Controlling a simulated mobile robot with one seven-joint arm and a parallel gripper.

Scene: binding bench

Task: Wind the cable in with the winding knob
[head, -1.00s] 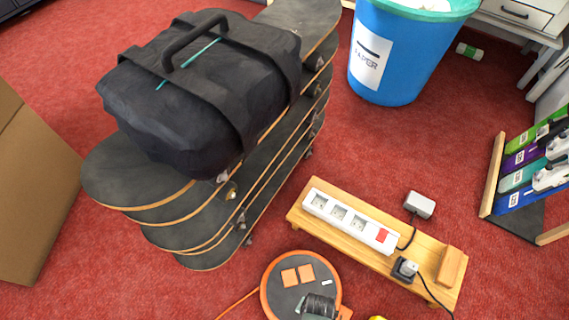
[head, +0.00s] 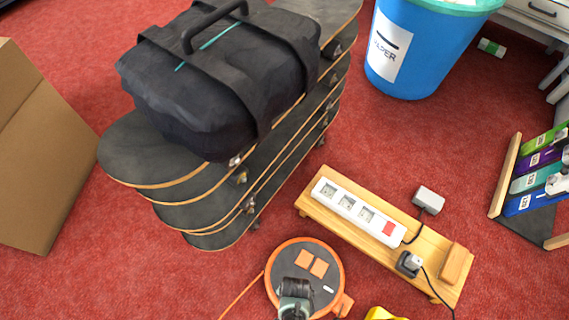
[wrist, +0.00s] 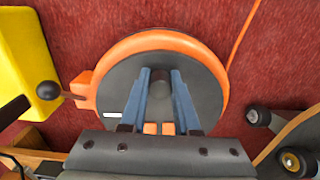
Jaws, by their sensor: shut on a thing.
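The cable reel (head: 333,265) is a round orange drum with a dark grey face, lying on the red carpet at the bottom of the head view. Its face carries two orange squares (head: 311,263) and a small white mark. The reel fills the middle of the wrist view (wrist: 205,62). An orange cable (head: 240,299) runs from it across the carpet, also in the wrist view (wrist: 243,38). My gripper (wrist: 160,73) is over the face, its blue-grey fingers shut on the grey winding knob (wrist: 160,87), mostly hidden between them. In the head view, my gripper (head: 295,300) covers the knob.
A wooden stand (head: 345,218) with a white power strip (head: 375,222) stands right of the reel. Stacked skateboards (head: 130,165) with a black bag stand behind.

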